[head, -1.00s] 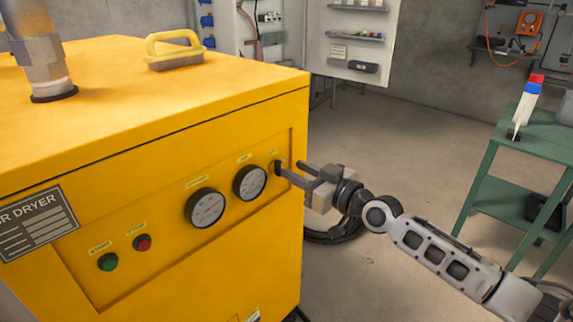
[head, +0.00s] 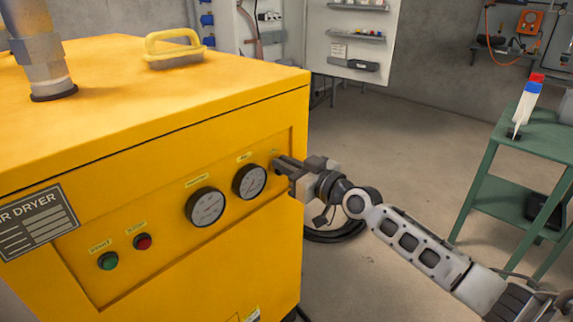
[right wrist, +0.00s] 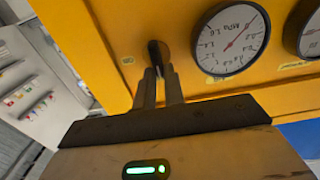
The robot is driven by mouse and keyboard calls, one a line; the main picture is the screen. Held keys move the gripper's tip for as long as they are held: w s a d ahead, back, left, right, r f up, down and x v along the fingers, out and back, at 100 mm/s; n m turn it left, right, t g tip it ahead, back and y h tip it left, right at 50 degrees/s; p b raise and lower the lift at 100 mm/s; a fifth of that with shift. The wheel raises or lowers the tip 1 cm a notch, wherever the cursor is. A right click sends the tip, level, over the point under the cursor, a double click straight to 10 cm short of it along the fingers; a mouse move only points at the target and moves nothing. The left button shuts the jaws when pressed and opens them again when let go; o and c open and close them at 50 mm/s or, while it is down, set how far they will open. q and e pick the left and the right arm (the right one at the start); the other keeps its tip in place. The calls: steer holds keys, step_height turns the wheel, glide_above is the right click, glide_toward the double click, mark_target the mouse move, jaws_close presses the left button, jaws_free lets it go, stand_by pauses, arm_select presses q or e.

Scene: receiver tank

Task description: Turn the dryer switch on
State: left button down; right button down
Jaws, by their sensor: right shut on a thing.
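The yellow air dryer (head: 150,200) fills the left of the head view. Its black switch knob (right wrist: 155,52) is on the panel beside a gauge, seen in the right wrist view. My right gripper (head: 279,164) is at the right end of the panel in the head view, and it largely hides the switch there. In the right wrist view my right gripper (right wrist: 160,74) has its two fingers close together, shut on the switch. Which way the switch is set is hard to tell. My left gripper is not in view.
Two round gauges (head: 205,207) (head: 249,181), a green button (head: 107,261) and a red button (head: 143,241) are on the same panel. A green cart (head: 540,135) stands at the right. A black hose (head: 335,236) lies on the floor behind my right gripper.

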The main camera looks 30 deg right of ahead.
arm_select(q)
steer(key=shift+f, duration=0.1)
steer(key=shift+b, duration=0.4)
arm_select(e)
steer(key=m, duration=0.6)
steer(key=d+f+m, duration=0.1)
steer(key=m, duration=0.5)
steer(key=f+m, duration=0.1)
steer(key=m, duration=0.5)
steer(key=shift+w+d, duration=0.3)
steer(key=shift+d, duration=0.1)
steer(key=c, duration=1.5)
jaws_free()
